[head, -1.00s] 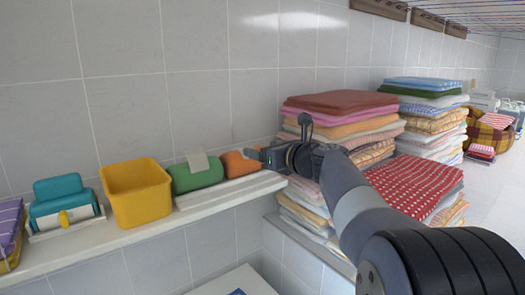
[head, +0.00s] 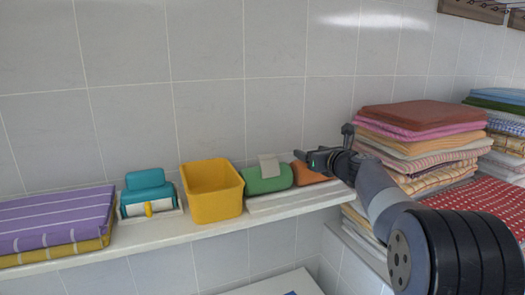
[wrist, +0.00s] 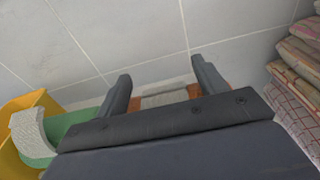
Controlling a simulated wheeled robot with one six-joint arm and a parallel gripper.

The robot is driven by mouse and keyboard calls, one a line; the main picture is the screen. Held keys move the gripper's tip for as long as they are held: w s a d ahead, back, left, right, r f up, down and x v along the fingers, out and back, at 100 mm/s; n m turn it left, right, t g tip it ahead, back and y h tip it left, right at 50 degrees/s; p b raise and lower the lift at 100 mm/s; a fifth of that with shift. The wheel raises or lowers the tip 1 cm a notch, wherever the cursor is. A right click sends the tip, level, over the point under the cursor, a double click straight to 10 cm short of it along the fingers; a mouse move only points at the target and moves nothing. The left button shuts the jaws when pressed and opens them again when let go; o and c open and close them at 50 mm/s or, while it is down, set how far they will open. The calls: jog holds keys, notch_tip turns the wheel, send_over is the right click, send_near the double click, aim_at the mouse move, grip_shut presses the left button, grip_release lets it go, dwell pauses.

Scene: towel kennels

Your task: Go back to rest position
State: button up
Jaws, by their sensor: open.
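My gripper (head: 312,160) is at the right end of the white shelf (head: 150,239), held out in front of the stacked towels. In the wrist view my gripper (wrist: 160,88) shows two fingers spread apart with nothing held between them. An orange object (head: 308,174) on the shelf is partly hidden behind my gripper. It shows in part between and beside the fingers in the wrist view (wrist: 193,91).
A green item (head: 266,181) with a pale flap, a yellow bin (head: 212,192), a teal dispenser (head: 148,194) and folded purple cloth (head: 55,217) line the shelf. Tall towel stacks (head: 420,125) stand right, close to my arm. The tiled wall is behind.

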jog(key=shift+s+d, duration=0.1)
jog(key=shift+s, duration=0.05)
dwell(0.3)
jog(key=b+v, duration=0.4)
jog(key=v, duration=0.6)
jog(key=p+x, duration=0.4)
jog(key=x, duration=0.6)
jog(key=shift+w, duration=0.3)
jog(key=shift+s, duration=0.1)
jog(key=shift+s+r+t, duration=0.15)
jog(key=shift+s+t, duration=0.1)
jog(key=shift+t, duration=0.45)
jog(key=shift+s+d+r+t+y+b, duration=0.1)
jog(key=shift+s+r+t+y+b, duration=0.05)
jog(key=shift+t+y+b, duration=0.3)
